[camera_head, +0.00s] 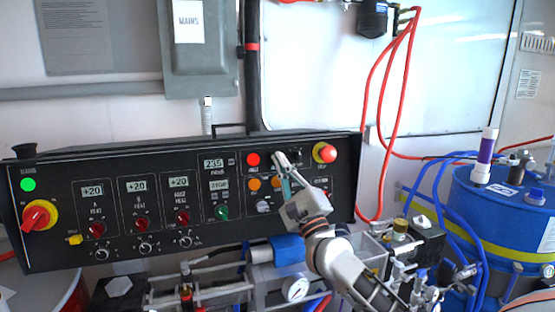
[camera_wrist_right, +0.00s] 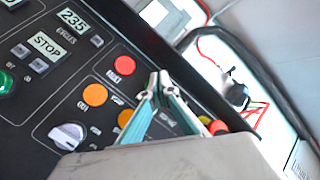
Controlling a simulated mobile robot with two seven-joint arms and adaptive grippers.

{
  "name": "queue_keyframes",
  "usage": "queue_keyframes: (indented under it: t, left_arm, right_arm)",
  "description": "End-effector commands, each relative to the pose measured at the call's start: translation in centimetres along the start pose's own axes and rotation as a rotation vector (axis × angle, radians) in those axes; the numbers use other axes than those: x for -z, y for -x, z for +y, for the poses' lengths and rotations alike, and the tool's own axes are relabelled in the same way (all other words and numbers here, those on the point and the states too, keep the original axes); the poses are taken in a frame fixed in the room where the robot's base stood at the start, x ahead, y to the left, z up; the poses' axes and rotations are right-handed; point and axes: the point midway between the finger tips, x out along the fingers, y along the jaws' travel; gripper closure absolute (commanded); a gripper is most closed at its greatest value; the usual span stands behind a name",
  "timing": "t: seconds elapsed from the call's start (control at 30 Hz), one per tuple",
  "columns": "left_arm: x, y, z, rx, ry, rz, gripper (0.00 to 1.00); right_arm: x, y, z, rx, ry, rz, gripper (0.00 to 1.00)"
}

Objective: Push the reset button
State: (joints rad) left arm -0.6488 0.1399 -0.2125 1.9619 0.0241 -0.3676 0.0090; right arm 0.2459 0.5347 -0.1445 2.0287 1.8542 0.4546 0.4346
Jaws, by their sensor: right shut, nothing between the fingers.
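The black control panel (camera_head: 100,225) spans the lower left of the head view. Its right section has a red round light or button (camera_head: 253,160), two orange round ones (camera_head: 254,184) and (camera_head: 276,182), and a grey knob (camera_head: 263,206). A word on the reset button is too small to read, so I cannot tell which control it is. My right gripper (camera_head: 280,158) is shut and empty in front of this section, right of the red one. In the wrist view its tips (camera_wrist_right: 158,80) lie right of the red control (camera_wrist_right: 124,65). Contact with the panel cannot be told. My left gripper is out of view.
A red-and-yellow stop button (camera_head: 325,153) sits just right of my right gripper. Hoses and fittings lie below and right of the panel. A blue drum (camera_head: 500,215) stands at the right. A grey box (camera_head: 200,60) hangs above.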

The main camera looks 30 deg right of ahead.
Motion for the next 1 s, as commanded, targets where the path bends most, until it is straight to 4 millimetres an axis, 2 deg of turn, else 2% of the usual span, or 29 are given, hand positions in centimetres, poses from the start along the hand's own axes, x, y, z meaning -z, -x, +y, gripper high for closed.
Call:
queue_keyframes:
  t: [0.67,1.0]
  left_arm:
    - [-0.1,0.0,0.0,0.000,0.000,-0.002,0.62]
    - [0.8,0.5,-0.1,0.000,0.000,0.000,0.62]
  right_arm:
    - [0.2,-0.3,0.2,0.000,0.000,0.001,1.00]
    - [-0.5,0.7,-0.6,-0.001,0.001,0.001,1.00]
